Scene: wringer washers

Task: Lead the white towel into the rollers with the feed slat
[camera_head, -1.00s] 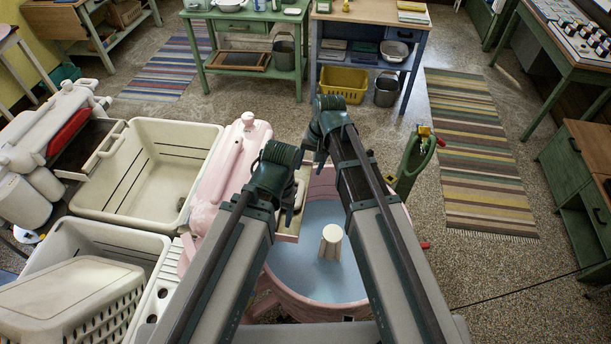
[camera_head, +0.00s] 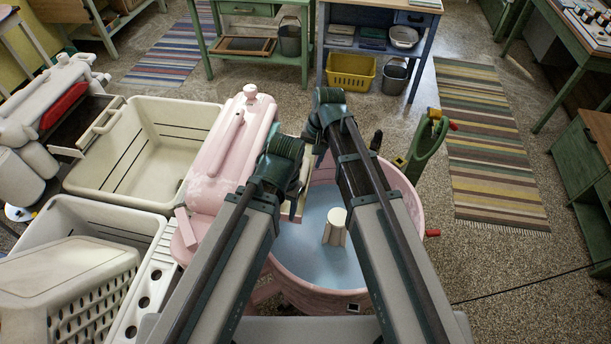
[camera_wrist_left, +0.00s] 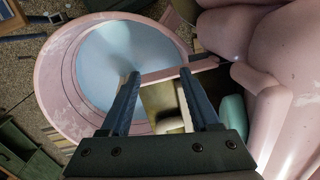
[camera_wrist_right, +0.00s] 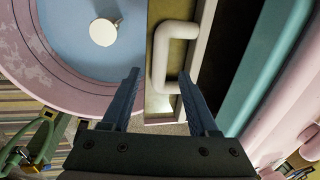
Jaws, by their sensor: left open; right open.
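In the right wrist view a cream U-shaped handle (camera_wrist_right: 170,55) stands on a tan board (camera_wrist_right: 158,103), perhaps the feed slat. My right gripper (camera_wrist_right: 158,75) is open over it, with the handle's lower end between the fingers; contact is unclear. My left gripper (camera_wrist_left: 159,74) is open above the wringer-side edge of the pink tub (camera_wrist_left: 55,75). A pale rounded piece (camera_wrist_left: 170,124) shows between its fingers; I cannot tell whether it is towel or handle. A teal roller (camera_wrist_right: 262,75) lies right of the board. In the head view my arms hide both gripper tips. No towel shows clearly.
The pink wringer housing (camera_head: 232,145) stands left of my arms. The tub holds bluish water and a white agitator post (camera_head: 335,226). Cream rinse tubs (camera_head: 150,150) and a slatted basket (camera_head: 75,290) are at left. A green lever post (camera_head: 425,150) stands at right.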

